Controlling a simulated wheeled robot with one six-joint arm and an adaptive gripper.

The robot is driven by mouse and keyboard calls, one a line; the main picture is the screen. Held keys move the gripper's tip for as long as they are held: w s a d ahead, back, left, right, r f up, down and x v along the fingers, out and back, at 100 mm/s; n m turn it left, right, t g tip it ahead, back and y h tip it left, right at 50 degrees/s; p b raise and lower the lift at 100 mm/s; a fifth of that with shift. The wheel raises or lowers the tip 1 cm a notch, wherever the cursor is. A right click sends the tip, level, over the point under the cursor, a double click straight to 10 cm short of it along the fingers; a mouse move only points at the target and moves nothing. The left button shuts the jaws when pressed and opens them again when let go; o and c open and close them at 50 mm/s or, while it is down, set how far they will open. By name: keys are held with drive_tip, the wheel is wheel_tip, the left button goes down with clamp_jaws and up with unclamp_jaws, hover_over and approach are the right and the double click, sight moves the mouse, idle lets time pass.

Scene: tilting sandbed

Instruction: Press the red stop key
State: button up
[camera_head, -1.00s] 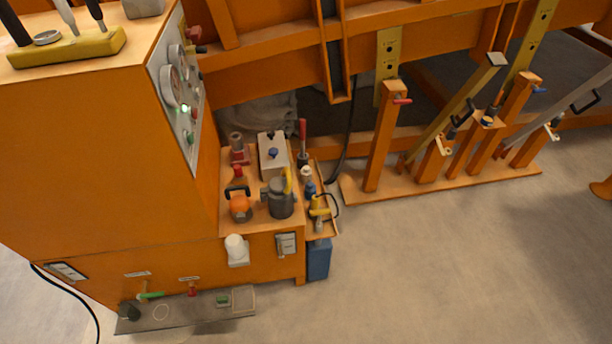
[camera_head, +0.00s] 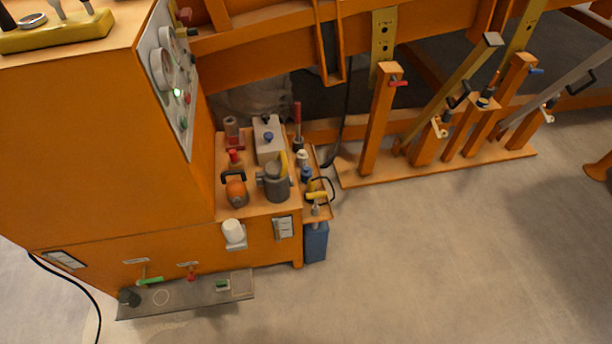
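The orange cabinet (camera_head: 100,150) fills the left side, and a pale slanted control panel (camera_head: 152,92) is on its right face. I cannot tell which red part is the stop key. The panel is seen at a steep angle. My gripper is not in view.
A low ledge with a pump (camera_head: 275,182), an orange canister (camera_head: 236,192) and a grey box (camera_head: 268,140) juts out below the panel. A grey shelf (camera_head: 190,297) sticks out near the floor. Orange posts (camera_head: 379,125) stand right. Open floor (camera_head: 420,265) lies in front.

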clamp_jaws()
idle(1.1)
